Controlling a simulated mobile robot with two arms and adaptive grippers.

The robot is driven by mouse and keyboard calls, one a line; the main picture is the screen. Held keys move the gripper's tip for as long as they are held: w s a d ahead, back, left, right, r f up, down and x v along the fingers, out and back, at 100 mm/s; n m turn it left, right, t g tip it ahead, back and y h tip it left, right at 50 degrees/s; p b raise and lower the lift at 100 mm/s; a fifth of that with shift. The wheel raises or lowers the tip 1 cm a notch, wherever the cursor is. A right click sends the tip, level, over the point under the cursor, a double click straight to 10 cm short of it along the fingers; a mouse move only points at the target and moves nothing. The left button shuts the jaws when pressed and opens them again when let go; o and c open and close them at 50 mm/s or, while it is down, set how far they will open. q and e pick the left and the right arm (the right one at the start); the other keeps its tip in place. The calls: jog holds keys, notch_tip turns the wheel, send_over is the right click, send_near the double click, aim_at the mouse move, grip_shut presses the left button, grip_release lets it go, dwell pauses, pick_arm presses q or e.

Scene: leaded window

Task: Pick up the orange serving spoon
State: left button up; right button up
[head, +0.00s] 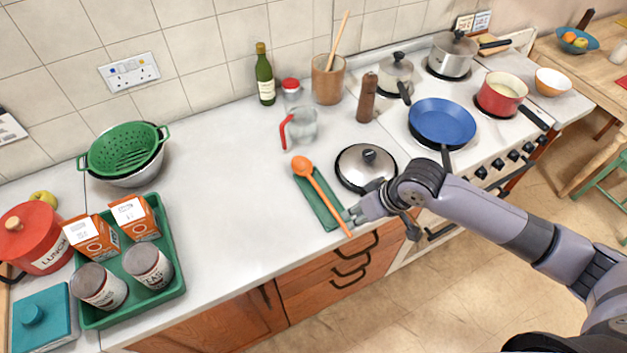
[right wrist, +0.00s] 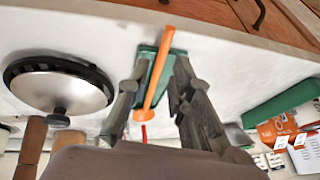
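The orange serving spoon (head: 318,190) lies on a long green spoon rest (head: 315,203) near the counter's front edge. Its bowl points to the back and its handle reaches toward the front. My right gripper (head: 352,215) is at the handle's front part, coming in from the right. In the right wrist view, the fingers of the gripper (right wrist: 160,85) are apart, one on each side of the orange handle (right wrist: 156,75), with gaps beside it. My left gripper is not in view.
A steel lid with a black rim (head: 365,166) lies just right of the spoon. A glass jug with a red handle (head: 300,127) and a pepper mill (head: 367,98) stand behind. A green tray (head: 183,283) with cartons and tins is at left. The counter between is clear.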

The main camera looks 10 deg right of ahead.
aim_at(343, 223)
jog(key=p+x, duration=0.1)
jog(key=x, duration=0.3)
jog(key=shift+s+a+f+p, duration=0.1)
jog(key=shift+a+f+p, duration=0.1)
jog(key=shift+p, duration=0.2)
jog(key=shift+a+f, duration=0.1)
jog(key=shift+f, duration=0.15)
grip_shut()
